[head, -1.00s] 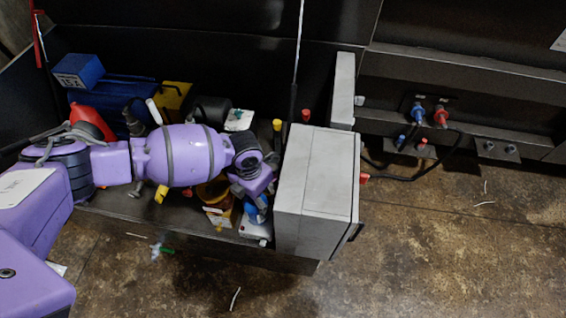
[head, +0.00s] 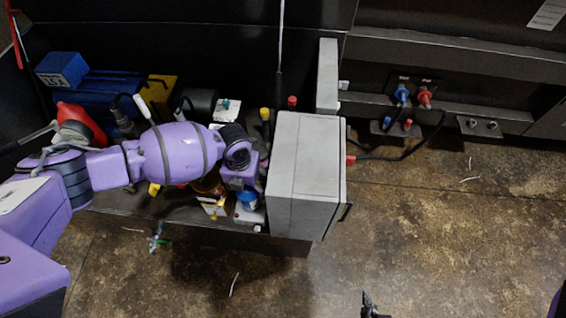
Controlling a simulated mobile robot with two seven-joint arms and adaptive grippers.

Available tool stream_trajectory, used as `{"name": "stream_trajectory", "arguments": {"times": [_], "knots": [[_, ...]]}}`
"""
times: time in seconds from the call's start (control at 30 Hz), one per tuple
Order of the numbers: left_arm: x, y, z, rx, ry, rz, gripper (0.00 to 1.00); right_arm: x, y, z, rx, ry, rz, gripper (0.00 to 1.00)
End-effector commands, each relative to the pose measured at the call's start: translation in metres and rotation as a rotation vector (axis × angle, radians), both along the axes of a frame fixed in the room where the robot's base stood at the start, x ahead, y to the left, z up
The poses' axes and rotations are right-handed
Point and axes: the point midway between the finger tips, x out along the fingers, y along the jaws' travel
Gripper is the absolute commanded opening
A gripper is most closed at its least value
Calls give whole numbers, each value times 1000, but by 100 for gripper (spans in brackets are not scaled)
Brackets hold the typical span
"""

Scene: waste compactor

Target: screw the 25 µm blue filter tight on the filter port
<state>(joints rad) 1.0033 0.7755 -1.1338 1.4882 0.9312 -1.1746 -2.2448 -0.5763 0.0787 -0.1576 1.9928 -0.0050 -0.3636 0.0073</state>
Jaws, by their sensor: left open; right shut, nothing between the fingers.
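A blue rounded part (head: 247,203) shows just below my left wrist, over a pale block on the machine's deck. It looks like the blue filter, but its label is unreadable and my wrist partly covers it. I cannot tell whether it sits on the filter port or how tight it is. My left gripper (head: 244,187) is open at the blue part's upper edge, its fingers mostly hidden under the wrist. I cannot tell whether it touches the part. My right gripper (head: 369,305) is shut and empty at the bottom edge, over the floor.
A large grey box (head: 306,170) stands close right of my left wrist. A blue motor (head: 105,92), a red cone (head: 80,122) and an amber bowl (head: 208,186) crowd the deck. Blue and red couplings (head: 413,95) sit on the right wall. The floor at right is mostly clear.

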Motion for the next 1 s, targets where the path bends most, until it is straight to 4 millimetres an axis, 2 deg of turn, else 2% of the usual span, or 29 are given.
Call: {"name": "stream_trajectory", "arguments": {"times": [0.17,0.4,0.57,0.8,1.0], "knots": [[-2,0,0,0,3,109,73,6,0,8,0,-13,0,0],[-2,0,1,-1,1,423,73,17,0,25,0,-39,0,0],[-4,1,-2,1,4,512,73,20,0,29,0,-45,0,0],[-2,0,1,-2,1,834,73,34,0,48,0,-79,0,0],[-3,1,-2,0,4,963,73,40,0,55,0,-92,0,0]]}}
